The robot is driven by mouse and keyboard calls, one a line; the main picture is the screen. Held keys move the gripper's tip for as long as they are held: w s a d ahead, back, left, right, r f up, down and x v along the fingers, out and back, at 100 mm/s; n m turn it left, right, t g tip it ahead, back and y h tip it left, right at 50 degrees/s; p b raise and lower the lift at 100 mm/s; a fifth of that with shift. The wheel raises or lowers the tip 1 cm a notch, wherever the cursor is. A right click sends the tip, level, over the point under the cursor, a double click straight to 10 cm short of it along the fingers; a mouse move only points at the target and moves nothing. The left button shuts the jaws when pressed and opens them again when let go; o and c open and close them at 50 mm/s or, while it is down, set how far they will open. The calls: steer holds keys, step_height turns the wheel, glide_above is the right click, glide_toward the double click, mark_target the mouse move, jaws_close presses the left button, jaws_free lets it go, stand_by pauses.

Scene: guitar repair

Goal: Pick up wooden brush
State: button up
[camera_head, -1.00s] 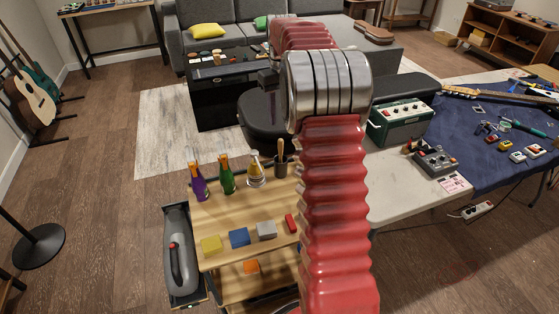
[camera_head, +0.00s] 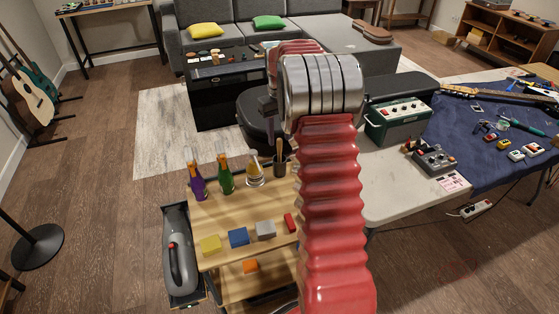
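I cannot make out a wooden brush for certain. A dark cup with an upright thin handle (camera_head: 280,158) stands at the back right of the wooden cart top (camera_head: 215,222), and I cannot tell what the handle belongs to. My red ribbed arm with its silver joint fills the middle of the view and hides part of the cart and the floor behind. A small dark part at the far end of my arm, perhaps my gripper (camera_head: 268,106), shows left of the silver joint, over the black stool. Its fingers are too small and dark to read.
The cart also holds a purple bottle (camera_head: 196,182), a green bottle (camera_head: 225,174), a clear flask (camera_head: 255,170) and several small coloured blocks. A workbench (camera_head: 395,185) with a green amplifier (camera_head: 398,120) stands to the right. Open floor lies to the left.

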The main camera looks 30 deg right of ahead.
mark_target(279, 156)
steer(key=shift+f, duration=2.6)
jaws_close()
